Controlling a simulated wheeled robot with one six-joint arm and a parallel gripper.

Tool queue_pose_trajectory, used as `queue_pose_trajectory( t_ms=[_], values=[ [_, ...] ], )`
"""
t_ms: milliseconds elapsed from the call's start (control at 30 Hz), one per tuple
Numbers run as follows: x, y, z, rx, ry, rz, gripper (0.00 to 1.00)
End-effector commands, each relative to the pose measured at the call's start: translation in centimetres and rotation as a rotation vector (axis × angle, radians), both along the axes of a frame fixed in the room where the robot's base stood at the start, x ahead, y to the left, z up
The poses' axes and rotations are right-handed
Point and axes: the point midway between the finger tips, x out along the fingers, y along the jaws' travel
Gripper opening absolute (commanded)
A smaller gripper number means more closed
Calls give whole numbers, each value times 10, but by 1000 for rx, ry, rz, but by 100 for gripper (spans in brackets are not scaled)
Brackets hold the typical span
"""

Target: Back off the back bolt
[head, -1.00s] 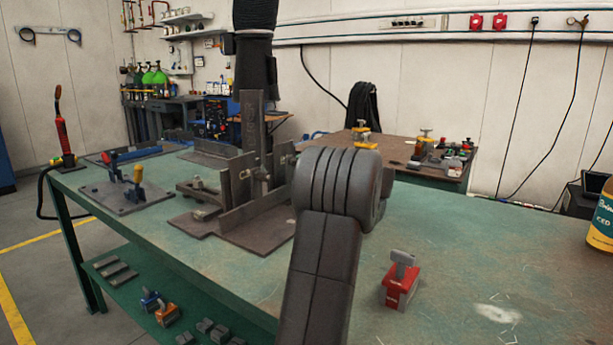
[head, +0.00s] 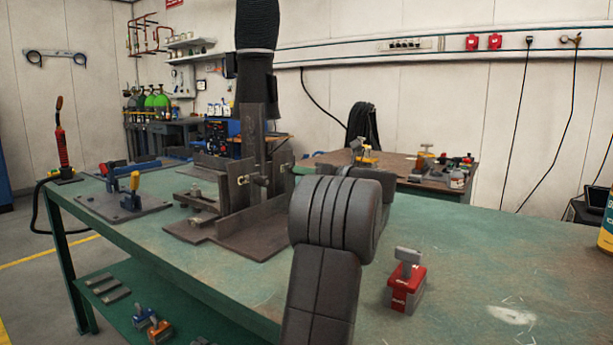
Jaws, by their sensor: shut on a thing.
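A dark steel fixture (head: 225,222) stands on the green workbench, left of my arm. I cannot tell which is the back bolt. My arm's dark link and joint fill the lower middle and hide part of the fixture's right side.
A red clamp-like tool (head: 406,283) stands on the workbench (head: 470,250) right of my arm. A plate with blue and yellow clamps (head: 126,200) lies to the left. The bench's right side is mostly clear.

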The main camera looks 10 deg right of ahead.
Motion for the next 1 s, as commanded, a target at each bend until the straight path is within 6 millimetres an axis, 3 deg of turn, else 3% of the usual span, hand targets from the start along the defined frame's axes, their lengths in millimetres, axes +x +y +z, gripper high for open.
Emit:
queue_pose_trajectory(
  t_ms=[600, 1000],
  values=[
    [0, 0, -1, -386, -380, 0, 2],
    [0, 0, -1, -510, -504, 0, 2]
  ],
)
